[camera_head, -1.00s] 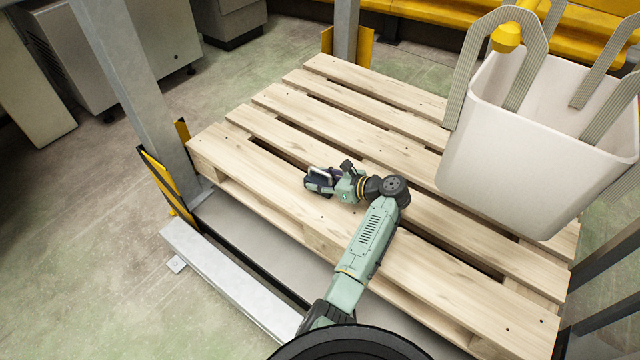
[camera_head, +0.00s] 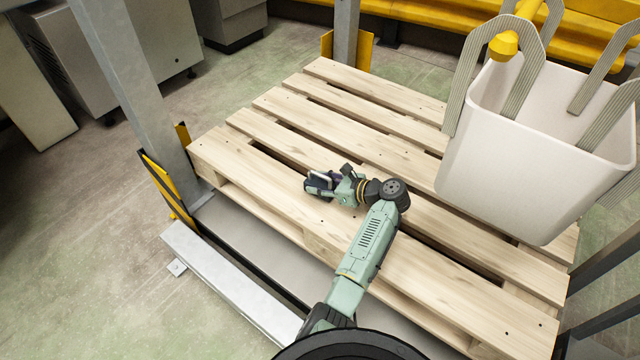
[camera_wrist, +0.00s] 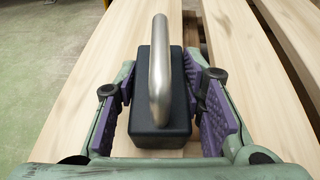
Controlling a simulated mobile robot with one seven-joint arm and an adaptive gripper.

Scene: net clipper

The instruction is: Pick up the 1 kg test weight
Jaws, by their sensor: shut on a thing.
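The 1 kg test weight is a dark block (camera_wrist: 178,105) with a thick, curved metal handle on top, seen in the middle of the wrist view. My gripper (camera_wrist: 165,108) has its purple-padded fingers on the left and right sides of the block and is shut on it. The handle stands free above the fingers. In the head view, the weight (camera_head: 314,185) is small and partly hidden by my gripper (camera_head: 322,182), over the near slats of the pallet. I cannot tell whether its underside touches the wood.
The slatted wooden pallet (camera_head: 240,165) is otherwise clear. A large white bin (camera_head: 535,165) with webbing straps hangs at the right, below a yellow bar (camera_head: 504,42). A grey metal post (camera_head: 130,85) stands at the left, with a yellow guard (camera_head: 166,188) at its foot.

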